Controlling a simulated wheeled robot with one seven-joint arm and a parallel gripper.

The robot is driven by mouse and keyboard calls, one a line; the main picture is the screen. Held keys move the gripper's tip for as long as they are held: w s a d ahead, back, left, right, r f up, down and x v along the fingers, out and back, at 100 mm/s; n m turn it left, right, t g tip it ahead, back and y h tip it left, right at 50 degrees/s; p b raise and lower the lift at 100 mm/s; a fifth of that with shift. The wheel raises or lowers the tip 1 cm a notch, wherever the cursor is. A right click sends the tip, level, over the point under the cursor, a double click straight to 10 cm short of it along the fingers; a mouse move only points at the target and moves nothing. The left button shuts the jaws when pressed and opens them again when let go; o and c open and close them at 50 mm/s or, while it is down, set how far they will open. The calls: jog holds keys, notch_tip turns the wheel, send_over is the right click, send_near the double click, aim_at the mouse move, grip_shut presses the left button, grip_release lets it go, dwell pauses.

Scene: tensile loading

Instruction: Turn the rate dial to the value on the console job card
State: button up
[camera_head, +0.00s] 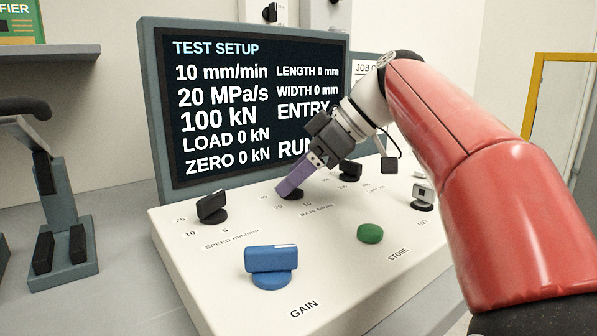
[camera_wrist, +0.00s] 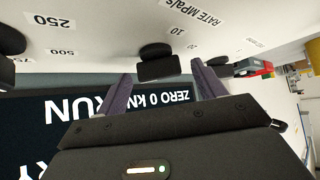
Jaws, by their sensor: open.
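The rate dial (camera_head: 296,195) is a black knob on the sloping white console, above the "RATE MPa/s" label. My gripper (camera_head: 288,187) points down at it, and its purple fingers hide part of the knob. In the wrist view the rate dial (camera_wrist: 157,67) lies between the open fingertips (camera_wrist: 161,70), with a gap on each side. The marks 10 and 20 show near it. The job card (camera_head: 366,68) is mostly hidden behind my arm; only the start of its heading shows. The screen (camera_head: 250,105) reads "20 MPa/s".
A black speed dial (camera_head: 211,207) stands to the left, and a blue gain knob (camera_head: 271,262) and green store button (camera_head: 370,233) are nearer. Another black dial (camera_head: 350,169) stands just right of my gripper. The screen rises close behind the dials.

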jog(key=c, duration=1)
jog(key=shift+m+t+b, duration=0.3)
jog(key=m+t, duration=0.1)
jog(key=m+t+h+b, duration=0.1)
jog(key=shift+s+a+m, duration=0.1)
jog(key=shift+s+m, duration=0.15)
jog(key=shift+m, duration=0.15)
jog(key=m+t+h, duration=0.1)
jog(key=m, duration=0.1)
jog(key=m+t+h+b, duration=0.1)
jog(key=shift+s+a+m, duration=0.1)
jog(key=shift+m, duration=0.3)
jog(key=shift+o, duration=0.2)
jog(key=m+t+h, duration=0.1)
jog(key=m, duration=0.1)
jog(key=m+h+p, duration=0.1)
jog(key=m, duration=0.1)
jog(key=shift+s+a+r+t+h, duration=0.1)
jog(key=shift+a+r+t+h, duration=0.1)
jog(key=shift+t+h, duration=0.2)
jog(key=shift+a+f+m+h+p, duration=0.15)
jog(key=shift+m+h+p, duration=0.5)
jog(key=shift+m+h, duration=0.65)
jog(key=shift+c, duration=0.2)
jog(key=shift+m, duration=0.3)
